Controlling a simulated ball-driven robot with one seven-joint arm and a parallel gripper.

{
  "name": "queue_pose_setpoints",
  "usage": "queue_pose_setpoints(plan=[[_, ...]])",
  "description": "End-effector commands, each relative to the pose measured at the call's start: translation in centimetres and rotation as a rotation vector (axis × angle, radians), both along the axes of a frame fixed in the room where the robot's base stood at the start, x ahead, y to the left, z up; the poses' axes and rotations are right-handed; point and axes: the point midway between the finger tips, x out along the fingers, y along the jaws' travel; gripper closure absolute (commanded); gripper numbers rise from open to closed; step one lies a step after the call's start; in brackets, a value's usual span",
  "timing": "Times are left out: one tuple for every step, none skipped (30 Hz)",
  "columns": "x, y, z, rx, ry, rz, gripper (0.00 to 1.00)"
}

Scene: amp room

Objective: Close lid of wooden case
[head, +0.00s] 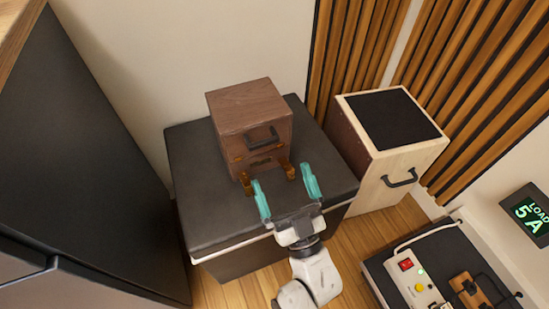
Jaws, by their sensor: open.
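The wooden case (249,116) is a brown box standing on a dark grey chest. Its top looks flat, and a black handle (262,139) sits on the side facing me. Orange-brown, brass-like fittings show at its lower front edge. I cannot clearly tell from this view where the lid edge runs. My gripper (287,188) has teal fingers spread apart. It is open and empty, just in front of the case on the near side, with the fingertips close to the fittings. I cannot tell whether they touch.
The dark chest (195,200) has bare top around the case. A pale wooden box (350,125) with black top stands right. A dark cabinet (75,150) is at left. A power strip with red switch (420,284) lies lower right, near a "LOAD 5A" display (530,212).

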Motion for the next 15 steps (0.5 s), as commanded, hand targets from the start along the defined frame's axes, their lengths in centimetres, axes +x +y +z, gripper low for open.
queue_pose_setpoints(plan=[[-0.7,-0.2,0.1,0.0,0.002,0.001,0.0],[-1.0,-0.3,0.1,0.001,0.002,0.0,0.0],[-1.3,-0.4,0.1,0.002,0.003,0.0,0.0],[-1.5,-0.5,0.1,0.002,0.002,0.0,0.0],[-1.7,-0.6,0.1,0.001,0.0,0.001,0.0],[-1.9,-0.6,0.1,0.001,0.0,0.001,0.0],[-2.0,-0.7,0.0,0.001,-0.001,0.001,0.0],[-2.1,-0.7,0.0,0.001,-0.001,0.001,0.0],[-2.1,-0.7,0.0,0.0,-0.001,0.0,0.0],[-2.1,-0.7,0.0,0.0,-0.001,0.0,0.0],[-2.1,-0.7,0.0,0.0,-0.001,0.0,0.0],[-2.1,-0.7,0.0,0.0,-0.001,0.0,0.0],[-2.1,-0.7,0.0,0.0,-0.001,0.0,0.0],[-2.1,-0.7,0.0,0.0,-0.001,0.0,0.0],[-2.1,-0.7,0.0,0.001,-0.001,0.001,0.0]])
